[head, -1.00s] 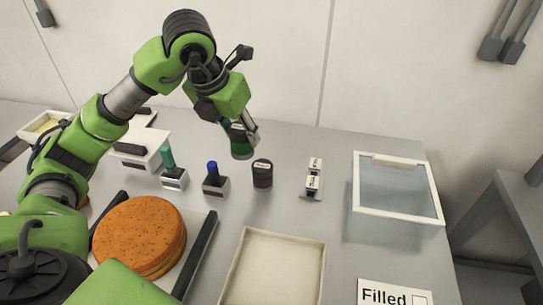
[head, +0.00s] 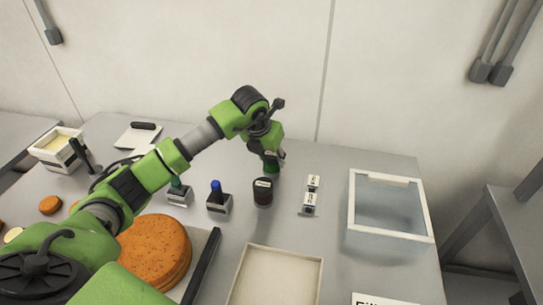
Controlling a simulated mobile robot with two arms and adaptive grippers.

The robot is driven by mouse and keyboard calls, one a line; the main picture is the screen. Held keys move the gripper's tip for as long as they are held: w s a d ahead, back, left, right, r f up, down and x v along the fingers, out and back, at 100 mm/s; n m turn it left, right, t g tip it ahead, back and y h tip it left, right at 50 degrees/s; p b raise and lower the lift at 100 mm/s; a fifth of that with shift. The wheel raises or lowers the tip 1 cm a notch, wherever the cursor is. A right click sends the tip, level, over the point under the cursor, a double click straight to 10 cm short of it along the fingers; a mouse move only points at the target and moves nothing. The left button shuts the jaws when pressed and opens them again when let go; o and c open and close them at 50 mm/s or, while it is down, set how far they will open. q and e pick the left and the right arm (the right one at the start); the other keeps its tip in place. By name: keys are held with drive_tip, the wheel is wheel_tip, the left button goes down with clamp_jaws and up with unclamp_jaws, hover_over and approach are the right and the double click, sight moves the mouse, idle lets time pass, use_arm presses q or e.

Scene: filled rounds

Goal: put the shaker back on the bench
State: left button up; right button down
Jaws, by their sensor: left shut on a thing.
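The shaker (head: 271,168), a small vessel with a green band, is in my left gripper (head: 273,157). My left gripper is shut on it and points down over the back middle of the grey bench (head: 345,163). The shaker is just behind a dark labelled jar (head: 263,193), which hides part of its lower end. I cannot tell whether its base touches the bench. My right gripper is not in view.
A blue-topped item (head: 216,190) and a green-topped one stand in holders to the left. Small labelled blocks (head: 310,196) and a framed clear panel (head: 388,206) are to the right. A pale tray (head: 238,283) and brown rounds (head: 155,252) are nearer.

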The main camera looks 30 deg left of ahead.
use_arm(q)
drive_tip(key=shift+f, duration=0.6)
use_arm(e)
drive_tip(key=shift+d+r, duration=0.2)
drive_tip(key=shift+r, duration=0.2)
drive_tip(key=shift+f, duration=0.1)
use_arm(q)
drive_tip(key=o, duration=1.2)
drive_tip(key=shift+f, duration=0.1)
